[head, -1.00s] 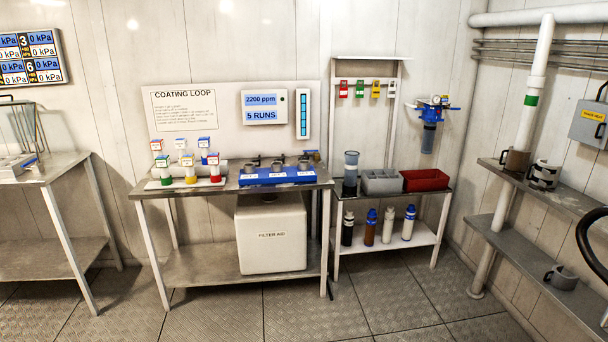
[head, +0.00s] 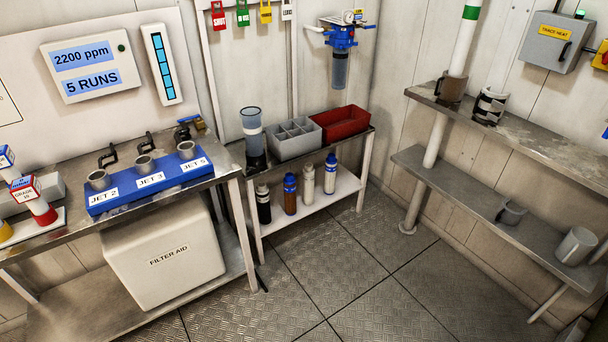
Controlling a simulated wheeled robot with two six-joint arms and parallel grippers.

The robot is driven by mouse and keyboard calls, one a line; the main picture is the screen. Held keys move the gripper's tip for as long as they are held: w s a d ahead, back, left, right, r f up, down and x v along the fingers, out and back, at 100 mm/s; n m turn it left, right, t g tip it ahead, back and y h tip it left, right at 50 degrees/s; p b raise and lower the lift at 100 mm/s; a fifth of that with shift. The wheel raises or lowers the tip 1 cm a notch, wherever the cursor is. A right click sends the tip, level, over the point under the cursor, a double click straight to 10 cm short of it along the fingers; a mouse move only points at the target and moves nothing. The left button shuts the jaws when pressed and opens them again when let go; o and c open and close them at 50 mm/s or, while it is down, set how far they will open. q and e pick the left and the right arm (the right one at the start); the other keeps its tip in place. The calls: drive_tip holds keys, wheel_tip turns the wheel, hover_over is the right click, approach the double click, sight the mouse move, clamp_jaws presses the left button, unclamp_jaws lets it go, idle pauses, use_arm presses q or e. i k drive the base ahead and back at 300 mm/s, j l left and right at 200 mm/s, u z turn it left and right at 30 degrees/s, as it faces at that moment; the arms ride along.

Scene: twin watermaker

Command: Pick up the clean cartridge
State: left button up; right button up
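Several upright cartridges stand in a row on the white lower shelf (head: 318,203) of the small rack. From left they are a black cartridge (head: 264,208), a brown cartridge (head: 290,199) with a blue top, a pale cartridge (head: 307,183), and a whitish cartridge (head: 330,177) with a blue top. The two pale ones look cleanest, but I cannot tell which is the clean cartridge. Neither of my grippers is in view.
Above them are a clear-topped cylinder (head: 252,130), a grey divided bin (head: 294,140) and a red bin (head: 341,123). The blue jet block (head: 149,186) is left, wall shelves (head: 470,190) right. The floor (head: 335,265) in front is clear.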

sight(331, 165)
drive_tip(key=i+j+z, duration=0.4)
drive_tip(key=j, duration=0.25)
drive_tip(key=i+l, duration=0.3)
drive_tip(key=i, duration=0.2)
